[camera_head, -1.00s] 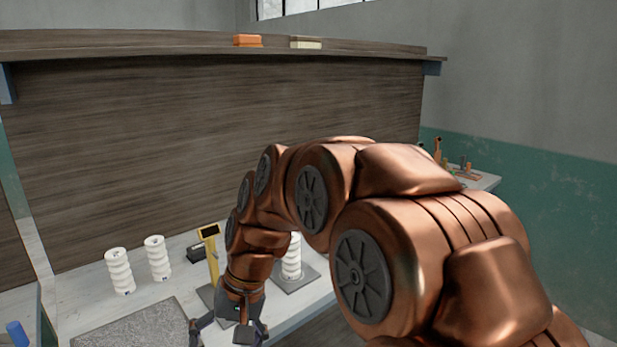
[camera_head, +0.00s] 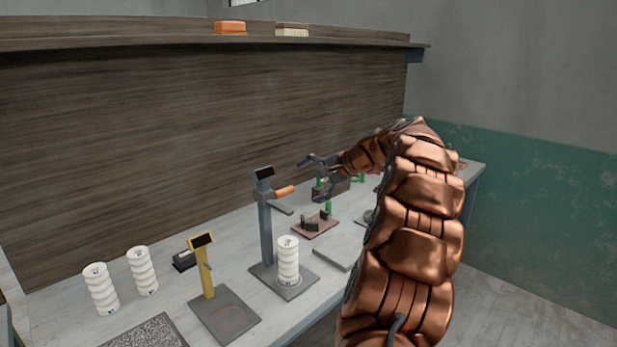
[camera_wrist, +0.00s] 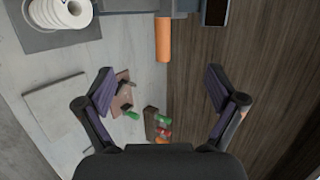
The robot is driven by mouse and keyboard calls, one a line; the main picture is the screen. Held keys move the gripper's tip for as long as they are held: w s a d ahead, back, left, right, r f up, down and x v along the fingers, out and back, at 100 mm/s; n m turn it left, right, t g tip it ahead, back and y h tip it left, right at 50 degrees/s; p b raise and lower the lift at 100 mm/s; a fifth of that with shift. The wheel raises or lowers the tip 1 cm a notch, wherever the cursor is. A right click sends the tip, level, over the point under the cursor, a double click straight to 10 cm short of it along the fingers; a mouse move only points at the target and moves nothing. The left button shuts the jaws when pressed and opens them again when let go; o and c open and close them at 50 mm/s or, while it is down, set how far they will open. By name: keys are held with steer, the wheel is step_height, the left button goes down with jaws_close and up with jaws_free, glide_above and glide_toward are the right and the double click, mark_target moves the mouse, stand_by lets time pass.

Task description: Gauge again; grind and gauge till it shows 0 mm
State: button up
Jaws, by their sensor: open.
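A blue-grey gauge (camera_head: 265,220) with a dark display and an orange handle (camera_head: 285,191) stands on the bench. A white ribbed piece (camera_head: 288,262) stands upright on its base plate, below the arm of the gauge. I cannot read the display. My gripper (camera_head: 316,178) is open and empty, to the right of the orange handle and apart from it. In the wrist view the orange handle (camera_wrist: 163,40) lies ahead, between the lines of the open fingers (camera_wrist: 160,88). The white piece (camera_wrist: 62,12) shows there at top left.
A yellow gauge (camera_head: 206,270) on a dark plate, two white ribbed pieces (camera_head: 141,270) and a grey rough slab (camera_head: 150,333) stand to the left. A brown board with small fixtures (camera_head: 316,226) and a flat grey plate (camera_head: 338,257) lie right of the blue-grey gauge. Two blocks (camera_head: 231,27) rest on the shelf.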

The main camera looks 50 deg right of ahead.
mark_target(290, 190)
steer(key=shift+w+d+b+x, duration=0.1)
steer(key=shift+d+b+x, duration=0.15)
steer(key=shift+x, duration=1.55)
steer(key=shift+w+d+b+x, duration=0.1)
steer(key=shift+d+b+x, duration=0.15)
steer(key=shift+x, duration=1.55)
steer(key=shift+w+d+b+x, duration=0.1)
steer(key=shift+d+b+x, duration=0.15)
steer(key=shift+x, duration=1.55)
steer(key=shift+r, duration=0.15)
steer(key=shift+c, duration=0.4)
jaws_close()
step_height(290, 190, down, 8)
steer(key=b, duration=0.5)
steer(key=shift+f, duration=0.65)
